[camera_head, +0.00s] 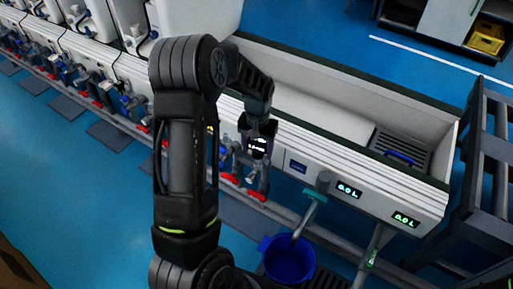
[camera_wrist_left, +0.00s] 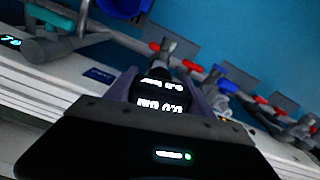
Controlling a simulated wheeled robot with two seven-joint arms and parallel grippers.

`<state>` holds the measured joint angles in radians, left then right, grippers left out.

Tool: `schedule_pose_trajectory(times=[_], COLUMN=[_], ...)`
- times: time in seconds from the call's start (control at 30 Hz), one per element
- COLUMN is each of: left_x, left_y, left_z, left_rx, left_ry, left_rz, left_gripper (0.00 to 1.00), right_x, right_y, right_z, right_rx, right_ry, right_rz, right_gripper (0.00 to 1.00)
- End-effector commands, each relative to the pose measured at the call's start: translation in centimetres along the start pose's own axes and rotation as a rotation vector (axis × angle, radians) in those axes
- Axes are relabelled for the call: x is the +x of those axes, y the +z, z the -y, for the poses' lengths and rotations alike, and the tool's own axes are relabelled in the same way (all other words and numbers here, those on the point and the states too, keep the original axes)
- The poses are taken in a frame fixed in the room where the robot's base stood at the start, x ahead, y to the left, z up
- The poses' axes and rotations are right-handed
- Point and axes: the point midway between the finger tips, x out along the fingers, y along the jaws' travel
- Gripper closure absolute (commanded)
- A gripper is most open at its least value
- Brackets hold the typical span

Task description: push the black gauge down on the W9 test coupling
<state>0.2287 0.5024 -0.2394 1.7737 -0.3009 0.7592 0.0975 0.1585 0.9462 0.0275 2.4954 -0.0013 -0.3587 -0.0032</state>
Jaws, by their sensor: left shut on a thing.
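The black gauge (camera_head: 258,145) with a lit white display is between the fingers of my left gripper (camera_head: 258,152) at the front of the test line. In the left wrist view the gauge (camera_wrist_left: 160,95) fills the gap between the two fingers, and the gripper (camera_wrist_left: 160,88) is shut on it. A grey test coupling (camera_head: 262,178) with red handles stands just below the gauge. In the wrist view a grey coupling part (camera_wrist_left: 168,50) shows beyond the gauge. Whether the gauge is fully seated on it cannot be told. My right gripper is not in view.
A blue bucket (camera_head: 288,262) stands on the floor in front of the line, near a grey pipe (camera_head: 308,208). More couplings (camera_head: 125,105) with red and blue parts line the left. Green displays (camera_head: 348,190) sit on the white front panel. A dark rack (camera_head: 490,150) stands at right.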

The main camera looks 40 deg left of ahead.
Motion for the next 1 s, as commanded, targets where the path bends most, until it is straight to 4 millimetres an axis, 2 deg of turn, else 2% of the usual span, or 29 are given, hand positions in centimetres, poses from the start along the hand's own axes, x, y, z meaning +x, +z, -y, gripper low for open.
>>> schedule_pose_trajectory(times=[1.0], left_x=[1.8], left_y=[0.0], left_z=[0.0], left_rx=[0.0], left_ry=[0.0], left_rz=[0.0], left_gripper=[0.83], right_x=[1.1], right_y=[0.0], right_z=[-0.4], right_rx=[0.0], right_ry=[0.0], right_rz=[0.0], right_gripper=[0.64])
